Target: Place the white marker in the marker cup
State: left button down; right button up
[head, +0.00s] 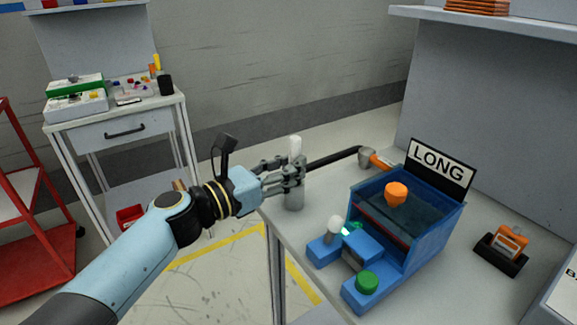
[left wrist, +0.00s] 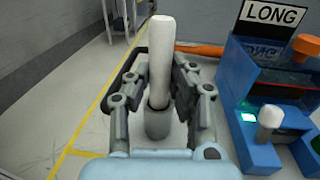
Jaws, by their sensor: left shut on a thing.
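The white marker (head: 295,146) stands upright between the fingers of my left gripper (head: 290,172), which is shut on it. It also shows in the left wrist view (left wrist: 162,55), with my left gripper (left wrist: 160,88) around its lower part. The grey marker cup (head: 293,196) stands on the table near its left edge, directly below the fingers. In the left wrist view the cup (left wrist: 157,124) shows its dark mouth around the marker's lower end. The marker's tip is hidden, and I cannot tell how deep it sits. My right gripper is not in view.
A blue module (head: 425,250) with a LONG sign (head: 440,165), orange knob (head: 396,194) and green button (head: 367,282) stands right of the cup. A hammer (head: 367,157) lies behind. An orange device (head: 510,242) sits in a black holder at the right.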

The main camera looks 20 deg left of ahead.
pick_arm(q)
jog(key=shift+f, duration=0.3)
jog(key=c, duration=1.2)
grip_release()
jog(key=shift+r, duration=0.1)
